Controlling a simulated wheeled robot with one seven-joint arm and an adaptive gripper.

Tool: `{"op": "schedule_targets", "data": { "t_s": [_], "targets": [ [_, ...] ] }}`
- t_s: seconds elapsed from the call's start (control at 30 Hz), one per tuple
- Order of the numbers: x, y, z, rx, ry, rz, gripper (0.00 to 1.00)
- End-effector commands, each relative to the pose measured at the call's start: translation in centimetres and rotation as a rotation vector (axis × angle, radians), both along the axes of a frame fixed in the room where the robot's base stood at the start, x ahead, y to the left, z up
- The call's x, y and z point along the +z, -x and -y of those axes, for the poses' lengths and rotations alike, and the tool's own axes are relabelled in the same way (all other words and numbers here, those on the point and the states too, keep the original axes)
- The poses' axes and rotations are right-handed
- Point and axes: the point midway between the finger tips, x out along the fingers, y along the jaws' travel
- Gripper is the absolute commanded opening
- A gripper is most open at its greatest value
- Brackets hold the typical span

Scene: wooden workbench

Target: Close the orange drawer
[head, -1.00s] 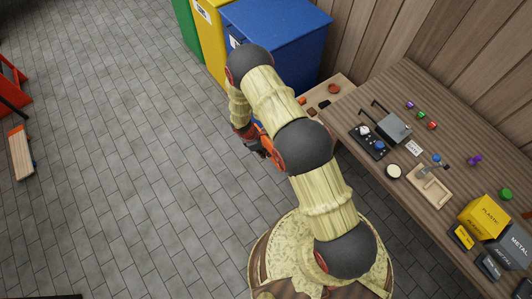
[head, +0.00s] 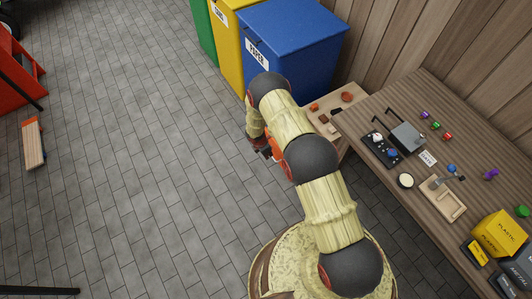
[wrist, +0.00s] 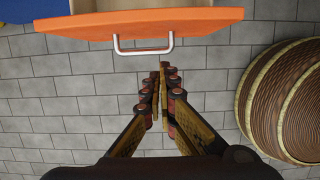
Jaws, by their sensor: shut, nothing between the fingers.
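The orange drawer (wrist: 140,25) shows at the top of the wrist view, its orange front facing my gripper. It stands pulled out, with part of its pale interior visible behind the front. A silver bar handle (wrist: 143,50) sits on the front. My gripper (wrist: 164,68) is shut and empty, its fingertips just below and to the right of the handle, apparently apart from it. In the head view my gripper (head: 264,152) is small and partly covered by my arm.
A blue bin (head: 295,40) and a yellow bin (head: 232,60) stand at the back. A low wooden surface (head: 350,98) with small items adjoins the workbench (head: 395,195).

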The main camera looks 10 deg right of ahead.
Motion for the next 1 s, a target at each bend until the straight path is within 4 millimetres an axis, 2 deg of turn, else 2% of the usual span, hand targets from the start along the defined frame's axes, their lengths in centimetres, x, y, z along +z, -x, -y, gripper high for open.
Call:
{"op": "schedule_targets", "data": {
  "t_s": [0.03, 0.1, 0.3, 0.83, 1.0],
  "targets": [
    [-1.3, 0.0, 0.3, 0.000, 0.001, -0.002, 0.00],
    [-0.9, -0.6, 1.5, -0.004, 0.000, 0.003, 0.00],
    [-0.8, -1.1, 3.5, -0.003, 0.000, 0.001, 0.00],
    [-0.7, -1.3, 4.1, -0.001, 0.000, 0.000, 0.00],
    [-0.7, -1.6, 5.3, -0.003, 0.000, 0.001, 0.00]
  ]
}}
